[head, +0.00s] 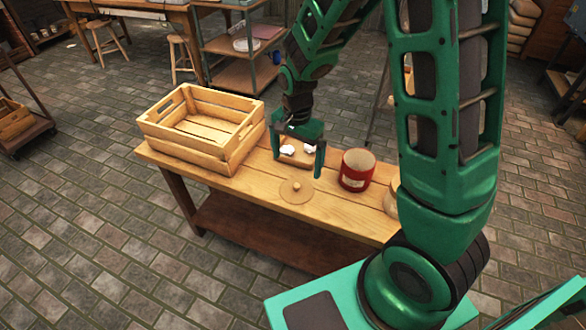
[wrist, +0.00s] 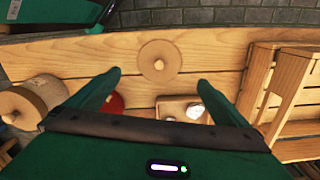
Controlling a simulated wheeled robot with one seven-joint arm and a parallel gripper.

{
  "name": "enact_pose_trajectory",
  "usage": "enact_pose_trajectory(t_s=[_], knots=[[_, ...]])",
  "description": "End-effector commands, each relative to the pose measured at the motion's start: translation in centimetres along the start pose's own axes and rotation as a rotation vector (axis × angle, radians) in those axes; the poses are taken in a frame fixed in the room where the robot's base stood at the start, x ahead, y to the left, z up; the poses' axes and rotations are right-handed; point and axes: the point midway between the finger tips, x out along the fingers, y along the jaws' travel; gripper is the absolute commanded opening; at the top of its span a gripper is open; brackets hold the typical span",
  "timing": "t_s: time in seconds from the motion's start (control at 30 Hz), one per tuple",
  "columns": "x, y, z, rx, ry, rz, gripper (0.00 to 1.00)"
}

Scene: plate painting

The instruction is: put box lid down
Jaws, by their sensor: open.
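A round wooden lid with a small knob (head: 296,190) lies flat on the wooden table, between the crate and the red pot. In the wrist view the lid (wrist: 160,62) lies beyond my fingertips, apart from them. My gripper (head: 297,165) is open and empty, above the table on the far side of the lid. It also shows in the wrist view (wrist: 158,82), with its fingers spread wide. No separate box lid is visible.
A wooden crate (head: 175,142) stands at the table's left end. A red pot (head: 356,172) stands right of the lid. A small tray with white pieces (head: 289,150) is behind my gripper. A wooden jar (wrist: 30,105) is partly hidden by my arm in the head view.

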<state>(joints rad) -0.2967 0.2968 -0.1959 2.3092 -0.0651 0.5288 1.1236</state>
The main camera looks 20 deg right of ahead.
Motion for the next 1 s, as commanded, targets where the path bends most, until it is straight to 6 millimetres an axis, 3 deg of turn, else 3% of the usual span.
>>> enact_pose_trajectory(t_s=[0.33, 0.47, 0.77, 1.0], knots=[[-1.1, 0.2, -0.1, -0.001, 0.001, 0.000, 1.00], [-2.5, 1.7, -1.1, -0.019, 0.006, 0.000, 1.00], [-8.9, 10.6, -4.4, -0.140, 0.020, 0.007, 1.00], [-12.9, 18.6, -4.7, -0.241, 0.017, 0.011, 1.00]])
